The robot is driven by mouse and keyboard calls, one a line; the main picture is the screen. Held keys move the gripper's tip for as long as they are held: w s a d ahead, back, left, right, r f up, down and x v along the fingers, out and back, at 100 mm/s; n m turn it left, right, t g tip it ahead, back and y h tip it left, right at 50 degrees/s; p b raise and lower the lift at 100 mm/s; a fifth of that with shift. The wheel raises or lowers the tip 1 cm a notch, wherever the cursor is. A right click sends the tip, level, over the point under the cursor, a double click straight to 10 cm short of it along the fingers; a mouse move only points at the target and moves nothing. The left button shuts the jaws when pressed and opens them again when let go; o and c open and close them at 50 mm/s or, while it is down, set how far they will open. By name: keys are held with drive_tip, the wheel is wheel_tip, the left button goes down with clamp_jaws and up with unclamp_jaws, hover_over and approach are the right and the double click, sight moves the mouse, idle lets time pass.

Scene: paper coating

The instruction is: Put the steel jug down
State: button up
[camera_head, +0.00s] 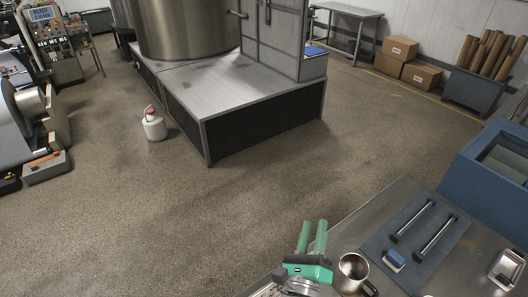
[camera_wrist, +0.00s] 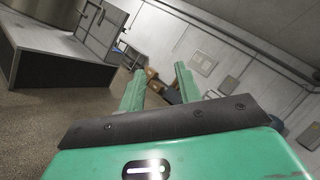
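The steel jug (camera_head: 353,268) stands upright on the steel table (camera_head: 404,192) at the bottom of the head view, with its open top showing and its handle toward the lower right. My green gripper (camera_head: 313,236) is just left of the jug in that picture, its fingers pointing away from it toward the room. The two fingers are apart with nothing between them; the same empty gap shows in the wrist view (camera_wrist: 158,85). The jug is not visible in the wrist view.
A metal tray (camera_head: 505,270) lies at the far right. A blue bin (camera_head: 490,165) is beyond the table. Open floor lies left.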

drive_tip(key=s+a+r+n+t+y, duration=0.1)
drive_tip(key=a+r+n+t+y, duration=0.2)
drive_tip(key=r+n, duration=0.55)
drive_tip(key=a+r+n+y, duration=0.2)
drive_tip(key=a+r+n, duration=0.3)
drive_tip(key=r, duration=0.7)
drive_tip(key=s+a+r+n+y, duration=0.1)
drive_tip(key=s+a+r+n, duration=0.1)
drive_tip(key=s+r+n, duration=0.5)
drive_tip(key=s+a+r+n+t+y, duration=0.1)
drive_tip(key=s+a+r+n, duration=0.2)
drive_tip(key=s+r+n, duration=0.5)
wheel_tip(320, 180, up, 5)
drive_tip(key=shift+s+a+f+n+t, duration=0.2)
drive_tip(key=shift+s+n+t, duration=0.1)
drive_tip(key=shift+n, duration=0.75)
